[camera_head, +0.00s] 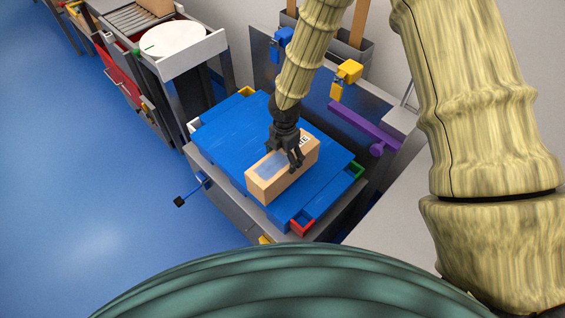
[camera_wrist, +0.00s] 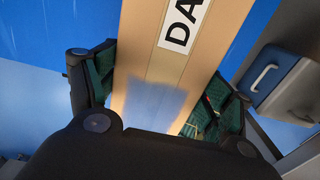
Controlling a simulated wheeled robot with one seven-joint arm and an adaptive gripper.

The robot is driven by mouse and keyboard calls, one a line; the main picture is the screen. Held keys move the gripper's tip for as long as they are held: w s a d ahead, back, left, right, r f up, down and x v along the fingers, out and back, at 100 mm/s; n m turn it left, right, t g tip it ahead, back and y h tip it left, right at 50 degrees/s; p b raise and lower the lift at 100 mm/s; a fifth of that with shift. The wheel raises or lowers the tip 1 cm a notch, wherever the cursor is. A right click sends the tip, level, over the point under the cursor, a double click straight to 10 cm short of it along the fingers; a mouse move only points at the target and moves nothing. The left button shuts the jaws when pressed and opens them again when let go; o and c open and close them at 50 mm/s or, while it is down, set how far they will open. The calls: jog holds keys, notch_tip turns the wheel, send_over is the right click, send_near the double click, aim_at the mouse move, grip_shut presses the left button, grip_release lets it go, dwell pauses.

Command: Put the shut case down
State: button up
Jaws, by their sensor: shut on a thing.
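The shut case is a tan box (camera_head: 268,186) with a white label with dark letters and a bluish patch on top. My gripper (camera_head: 296,160) is shut on it, with fingers across its narrow width. In the wrist view the case (camera_wrist: 185,60) runs between the two dark green finger pads of my gripper (camera_wrist: 165,95). In the head view the case is over the blue-topped table (camera_head: 225,135), near its front right part. I cannot tell whether its underside touches the blue top. The letters are partly hidden by my gripper.
Coloured corner trays sit around the blue top, red (camera_head: 302,226) at the front and green (camera_head: 357,170) at the right. A purple bar (camera_head: 360,128) and a yellow block (camera_head: 349,71) are behind. A round white disc (camera_head: 173,38) stands back left. The top's left part is clear.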

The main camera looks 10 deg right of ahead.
jog(key=shift+w+d, duration=0.2)
jog(key=shift+w, duration=0.45)
jog(key=shift+w+f, duration=0.15)
jog(key=shift+f+p, duration=0.45)
jog(key=shift+f, duration=1.15)
jog(key=shift+f, duration=0.15)
jog(key=o, duration=2)
jog(key=shift+o, duration=0.2)
notch_tip(320, 180, up, 12)
jog(key=shift+r+b, duration=0.1)
jog(key=shift+b, duration=0.3)
